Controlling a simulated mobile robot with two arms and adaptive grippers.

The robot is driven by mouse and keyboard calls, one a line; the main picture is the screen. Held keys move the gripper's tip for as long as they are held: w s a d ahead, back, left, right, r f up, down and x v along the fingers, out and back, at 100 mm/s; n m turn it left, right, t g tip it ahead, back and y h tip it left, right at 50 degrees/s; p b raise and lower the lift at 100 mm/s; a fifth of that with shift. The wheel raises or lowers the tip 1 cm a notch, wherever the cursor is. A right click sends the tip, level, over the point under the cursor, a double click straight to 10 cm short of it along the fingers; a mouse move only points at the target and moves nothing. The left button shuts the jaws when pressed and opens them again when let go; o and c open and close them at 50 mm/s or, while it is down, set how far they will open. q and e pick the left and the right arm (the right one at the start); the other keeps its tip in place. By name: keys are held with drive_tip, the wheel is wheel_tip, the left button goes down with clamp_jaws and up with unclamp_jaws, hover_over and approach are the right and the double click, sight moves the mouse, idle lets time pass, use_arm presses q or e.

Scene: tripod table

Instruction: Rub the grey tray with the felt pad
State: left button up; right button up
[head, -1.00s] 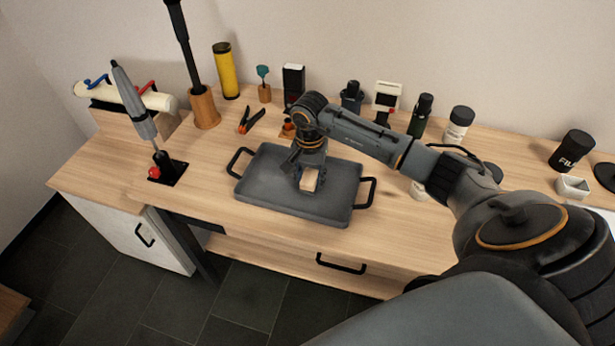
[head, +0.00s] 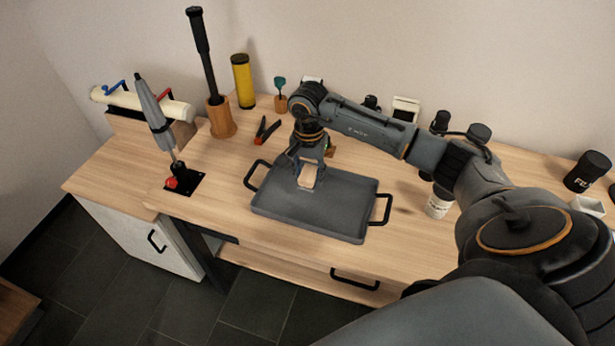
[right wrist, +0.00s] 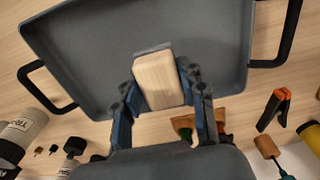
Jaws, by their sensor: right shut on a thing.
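The grey tray (head: 310,219) with two black handles lies on the wooden worktop, in the middle of the head view. My right gripper (head: 307,175) is over the tray's back part and is shut on the felt pad (head: 308,177), a block with a pale wooden back. The right wrist view shows the wooden block (right wrist: 158,80) between the two fingers (right wrist: 160,100), with a grey edge at its far end over the tray floor (right wrist: 95,50). The pad's underside is hidden, so I cannot tell if it touches the tray. My left gripper is not in view.
A soldering-iron-like tool (head: 155,120) is at the left. Bare worktop lies left of the tray.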

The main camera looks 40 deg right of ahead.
drive_tip(key=shift+r+p, duration=0.55)
drive_tip(key=shift+r, duration=0.75)
